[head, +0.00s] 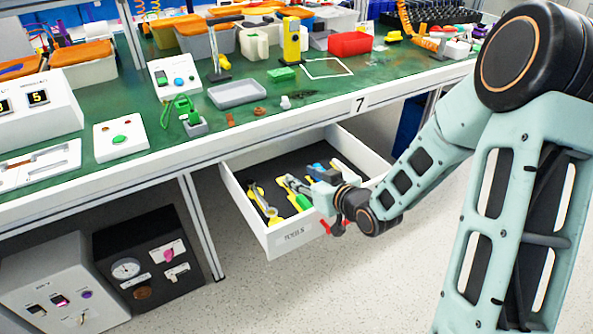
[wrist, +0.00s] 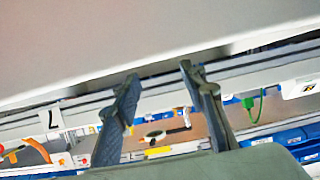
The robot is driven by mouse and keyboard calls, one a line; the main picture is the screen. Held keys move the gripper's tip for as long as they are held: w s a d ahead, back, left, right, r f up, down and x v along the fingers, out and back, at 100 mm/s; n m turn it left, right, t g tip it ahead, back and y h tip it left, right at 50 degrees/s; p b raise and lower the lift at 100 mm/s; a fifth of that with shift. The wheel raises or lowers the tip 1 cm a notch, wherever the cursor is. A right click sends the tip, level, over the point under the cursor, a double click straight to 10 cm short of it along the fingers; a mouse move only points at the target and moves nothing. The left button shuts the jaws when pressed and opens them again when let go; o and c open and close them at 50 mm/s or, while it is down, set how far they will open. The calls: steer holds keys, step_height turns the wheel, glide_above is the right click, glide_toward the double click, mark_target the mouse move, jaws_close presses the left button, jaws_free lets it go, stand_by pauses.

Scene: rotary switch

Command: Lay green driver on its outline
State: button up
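The open drawer (head: 294,236) marked TOOLS holds tools and coloured patches on a dark floor. A bright green piece (head: 303,202) lies in its middle and looks like the green driver's handle. I cannot tell whether a separate outline shows, or where it is. My gripper (head: 322,193) is over the right front part of the drawer, at its front wall, and hides part of the inside. In the wrist view my gripper's two fingers (wrist: 160,73) are spread apart, with nothing seen held between them.
A wrench-like tool on yellow (head: 262,200) lies at the drawer's left. The green bench (head: 330,97) above carries bins, trays and switch boxes. A panel box (head: 140,262) stands below at left. The floor (head: 260,300) in front is clear.

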steer(key=p+v, duration=0.3)
steer(key=v, duration=0.4)
steer(key=shift+s+d+r, duration=0.15)
steer(key=shift+s+d, duration=0.05)
steer(key=shift+s, duration=0.1)
